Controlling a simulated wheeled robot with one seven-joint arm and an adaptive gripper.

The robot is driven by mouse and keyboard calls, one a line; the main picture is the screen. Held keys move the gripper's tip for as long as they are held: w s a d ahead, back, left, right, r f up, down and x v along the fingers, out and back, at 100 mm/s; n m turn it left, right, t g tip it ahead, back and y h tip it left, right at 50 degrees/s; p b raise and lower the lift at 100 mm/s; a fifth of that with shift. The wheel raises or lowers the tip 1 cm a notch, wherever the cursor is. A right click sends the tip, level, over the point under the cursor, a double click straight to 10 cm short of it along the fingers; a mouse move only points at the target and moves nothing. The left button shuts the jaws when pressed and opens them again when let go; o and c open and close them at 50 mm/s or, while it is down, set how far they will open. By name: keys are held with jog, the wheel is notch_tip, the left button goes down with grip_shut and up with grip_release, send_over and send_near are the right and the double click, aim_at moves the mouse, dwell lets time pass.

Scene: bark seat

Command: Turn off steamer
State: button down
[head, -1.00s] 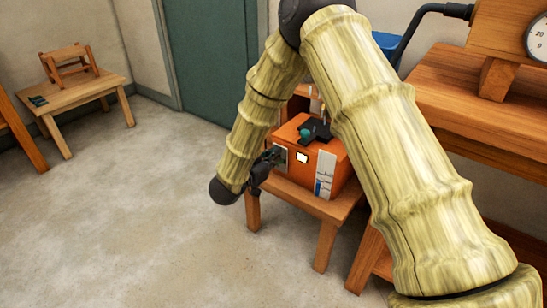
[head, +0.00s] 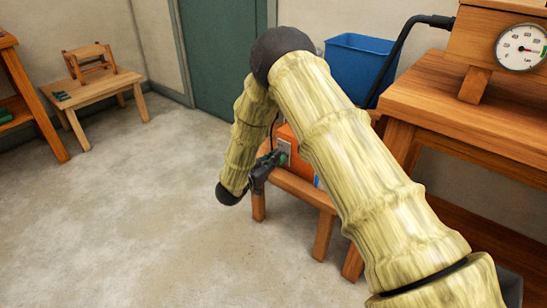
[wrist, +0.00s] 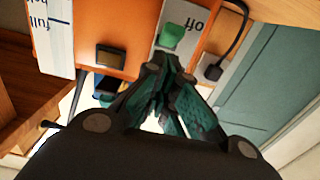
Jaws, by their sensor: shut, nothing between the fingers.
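The steamer is an orange box (head: 292,153) on a low wooden table, mostly hidden behind my arm in the head view. In the wrist view its orange front (wrist: 130,25) shows upside down. A green switch (wrist: 172,35) sits on a pale plate (wrist: 193,18), with the word "off" beside it. A small square window (wrist: 111,57) next to it looks dark. My gripper (wrist: 165,68) is shut and empty, its tips just by the green switch; I cannot tell whether they touch it. In the head view my gripper (head: 277,160) is at the steamer's switch side.
The low table (head: 322,234) stands under the steamer. A wooden bench (head: 450,105) with a round gauge (head: 521,47) above is at right. A blue bin (head: 358,66) is behind. A dark cable (wrist: 232,45) runs near the plate.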

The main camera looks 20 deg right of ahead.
jog(key=s+a+f+p, duration=0.4)
jog(key=a, duration=0.3)
jog(key=shift+s+a, duration=0.15)
jog(key=shift+s, duration=0.1)
dwell(0.3)
dwell(0.3)
